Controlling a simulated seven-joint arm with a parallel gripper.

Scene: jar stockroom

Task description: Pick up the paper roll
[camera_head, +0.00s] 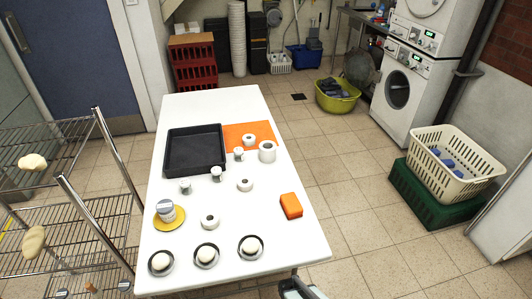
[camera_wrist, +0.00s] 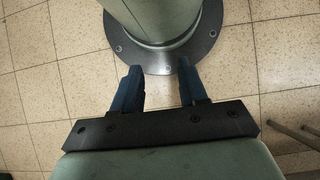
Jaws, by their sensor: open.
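A white roll with a dark hole in its top, which looks like the paper roll (camera_head: 267,152), stands upright at the right edge of the white table, by the corner of an orange mat (camera_head: 232,130). My gripper (camera_wrist: 160,90) is open and empty in the wrist view, above tiled floor and my own base. No table object shows between its fingers. The gripper is not clearly visible in the head view.
The white table (camera_head: 190,104) also holds a black tray (camera_head: 168,168), several small white-topped jars (camera_head: 216,174), a jar on a yellow disc (camera_head: 165,225), an orange block (camera_head: 291,206) and round white items on dark dishes along the front. A wire rack (camera_head: 97,110) stands left.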

